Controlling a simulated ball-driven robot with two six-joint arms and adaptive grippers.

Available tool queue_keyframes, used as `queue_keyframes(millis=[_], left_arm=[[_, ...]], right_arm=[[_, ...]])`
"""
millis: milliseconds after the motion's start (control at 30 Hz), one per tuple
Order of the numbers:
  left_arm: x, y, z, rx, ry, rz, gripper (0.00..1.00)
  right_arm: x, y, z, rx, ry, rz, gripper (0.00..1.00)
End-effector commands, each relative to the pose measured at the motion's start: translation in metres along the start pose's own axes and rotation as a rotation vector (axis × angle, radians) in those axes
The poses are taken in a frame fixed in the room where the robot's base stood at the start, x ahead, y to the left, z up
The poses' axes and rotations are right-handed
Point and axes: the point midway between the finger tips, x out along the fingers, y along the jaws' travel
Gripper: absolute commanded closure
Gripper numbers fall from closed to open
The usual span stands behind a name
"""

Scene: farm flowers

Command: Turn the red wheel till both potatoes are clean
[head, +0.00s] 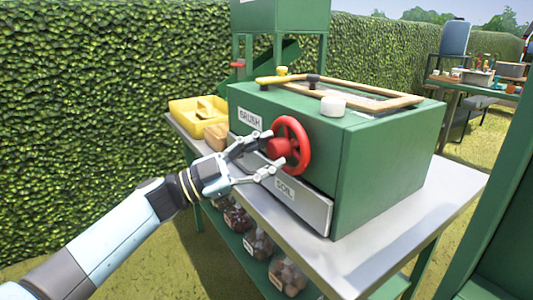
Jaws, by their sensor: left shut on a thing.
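The red wheel (304,146) stands out from the front of a green machine (390,150), beside a label reading BRUSH. The left arm reaches in from the lower left. A wooden-framed window (365,98) is set in the machine's top. I cannot make out the potatoes in this view. My right gripper is not in view.
The machine stands on a metal-topped table (400,235). A yellow tray (197,110) sits left of it. Bags of produce (262,243) lie on the shelf below. A tall hedge (90,100) runs behind. A second table (475,85) stands far right.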

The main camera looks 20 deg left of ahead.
Motion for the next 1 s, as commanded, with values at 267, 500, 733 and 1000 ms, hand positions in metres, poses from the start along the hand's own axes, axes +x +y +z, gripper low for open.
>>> queue_keyframes(millis=[267, 500, 733, 1000], left_arm=[[0.000, -0.003, -0.001, 0.243, -0.010, 0.100, 0.94], [0.000, -0.005, -0.002, 0.453, -0.017, 0.187, 0.94], [0.001, -0.006, -0.003, 0.655, -0.022, 0.270, 0.94], [0.001, -0.007, -0.005, 0.893, -0.030, 0.367, 0.94]], right_arm=[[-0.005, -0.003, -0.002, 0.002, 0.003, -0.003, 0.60], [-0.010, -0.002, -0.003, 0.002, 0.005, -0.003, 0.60], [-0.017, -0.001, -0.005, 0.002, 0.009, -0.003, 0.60], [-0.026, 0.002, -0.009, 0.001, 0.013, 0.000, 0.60]])
